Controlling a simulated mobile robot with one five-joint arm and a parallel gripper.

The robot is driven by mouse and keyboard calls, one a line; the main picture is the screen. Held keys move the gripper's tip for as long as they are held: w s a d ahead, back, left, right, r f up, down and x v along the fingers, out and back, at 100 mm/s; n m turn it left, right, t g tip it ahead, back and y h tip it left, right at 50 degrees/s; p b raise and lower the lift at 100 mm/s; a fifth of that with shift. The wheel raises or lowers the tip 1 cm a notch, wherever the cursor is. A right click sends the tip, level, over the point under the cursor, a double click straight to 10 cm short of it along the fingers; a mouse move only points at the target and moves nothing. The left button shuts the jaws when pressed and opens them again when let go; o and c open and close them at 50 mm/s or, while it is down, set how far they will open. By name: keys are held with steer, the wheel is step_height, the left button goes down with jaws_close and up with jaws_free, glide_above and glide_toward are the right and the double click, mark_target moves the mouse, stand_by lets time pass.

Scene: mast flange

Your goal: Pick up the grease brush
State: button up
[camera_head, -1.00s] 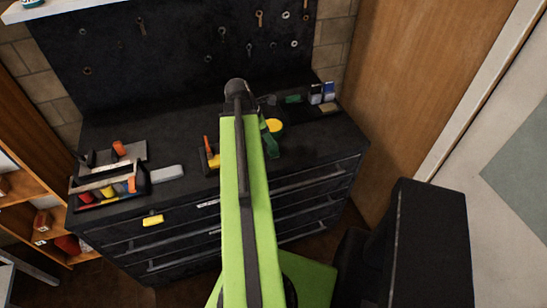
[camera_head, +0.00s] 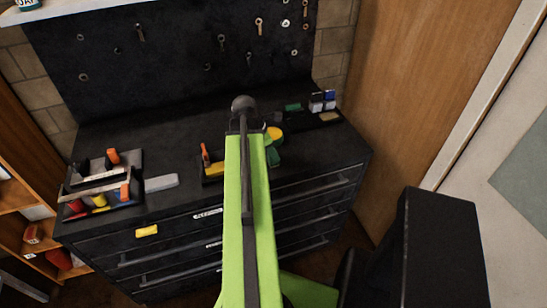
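I cannot make out a grease brush for certain. A small dark holder (camera_head: 212,178) on the black workbench (camera_head: 185,140) has an upright orange-red handle (camera_head: 205,153) and a yellow part (camera_head: 215,168); whether one of these is the brush is too small to tell. My green arm reaches forward over the bench, just right of this holder. The dark end joint of my arm shows above the worktop. My gripper's fingers are hidden behind the arm, so their opening does not show.
A dark tray (camera_head: 72,214) with coloured tools stands at the bench's left, beside a grey block (camera_head: 161,183). Green and yellow items (camera_head: 274,134) sit just right of my arm. Small boxes (camera_head: 323,100) stand at the back right. A pegboard (camera_head: 175,60) rises behind.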

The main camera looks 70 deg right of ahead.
jaws_close()
steer(key=shift+r, duration=0.1)
